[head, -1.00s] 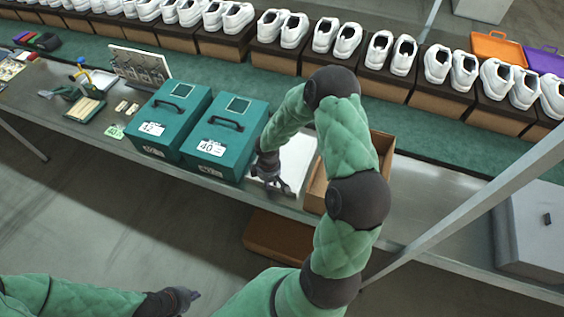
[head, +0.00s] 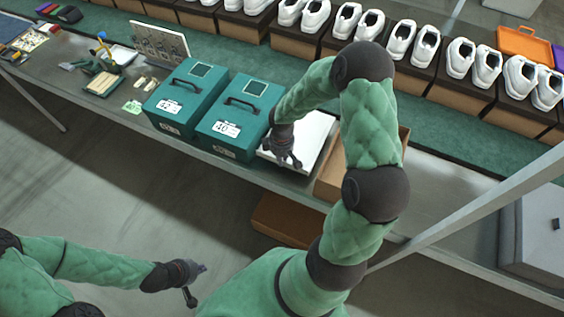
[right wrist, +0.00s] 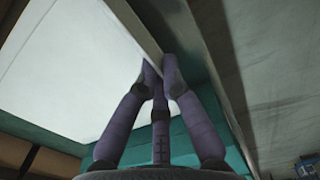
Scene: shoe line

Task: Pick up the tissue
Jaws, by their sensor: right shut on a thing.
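Two teal boxes (head: 240,115) stand just left of the sheet. The open brown box (head: 330,178) is on its right, partly hidden by my right arm. Rows of white shoes (head: 400,40) stand on boxes behind. A slanted grey post (head: 480,205) crosses the right side.

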